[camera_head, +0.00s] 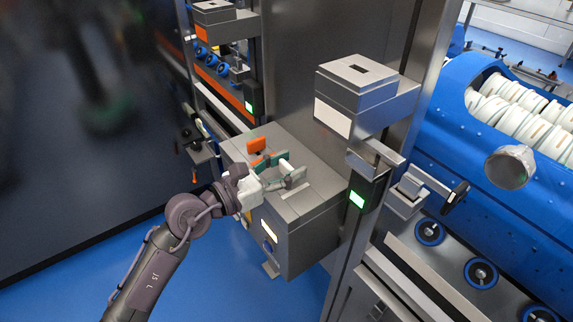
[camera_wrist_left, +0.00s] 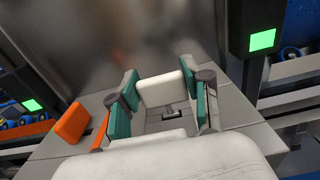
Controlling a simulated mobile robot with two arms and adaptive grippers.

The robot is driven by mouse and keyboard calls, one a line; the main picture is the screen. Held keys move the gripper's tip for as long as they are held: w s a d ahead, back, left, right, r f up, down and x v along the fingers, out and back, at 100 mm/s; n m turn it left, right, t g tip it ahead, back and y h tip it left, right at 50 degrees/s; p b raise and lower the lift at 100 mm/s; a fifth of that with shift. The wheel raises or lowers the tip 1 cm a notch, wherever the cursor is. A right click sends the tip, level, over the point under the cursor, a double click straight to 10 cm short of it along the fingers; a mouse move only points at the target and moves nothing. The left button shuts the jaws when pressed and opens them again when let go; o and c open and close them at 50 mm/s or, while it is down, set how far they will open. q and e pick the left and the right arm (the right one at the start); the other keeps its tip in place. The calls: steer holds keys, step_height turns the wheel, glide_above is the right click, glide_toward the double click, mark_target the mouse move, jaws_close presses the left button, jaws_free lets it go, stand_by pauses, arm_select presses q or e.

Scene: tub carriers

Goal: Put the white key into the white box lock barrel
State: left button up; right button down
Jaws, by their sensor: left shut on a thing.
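The white key (camera_head: 286,166) is a small rounded white block. My left gripper (camera_head: 276,170) is shut on it, just above the top of a grey metal cabinet. In the left wrist view the white key (camera_wrist_left: 160,89) sits crosswise between the two teal finger pads of the left gripper (camera_wrist_left: 160,85). The white box lock barrel (camera_head: 357,78) is a grey block with a dark slot on top, on a housing with a white front panel (camera_head: 332,118). It stands higher and to the right of the gripper. My right gripper is not in view.
An orange key (camera_head: 257,145) stands on the grey cabinet (camera_head: 312,205) beside the left gripper. A similar lock with an orange panel (camera_head: 202,34) is at the upper left. A steel column rises behind the cabinet. Blue machinery (camera_head: 470,135) fills the right side.

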arm_select(q)
steer(key=shift+f+b, duration=0.4)
steer(key=shift+f, duration=0.25)
steer(key=o, duration=1.3)
steer(key=shift+a, duration=0.1)
steer(key=v, duration=1.2)
steer(key=shift+w, duration=0.1)
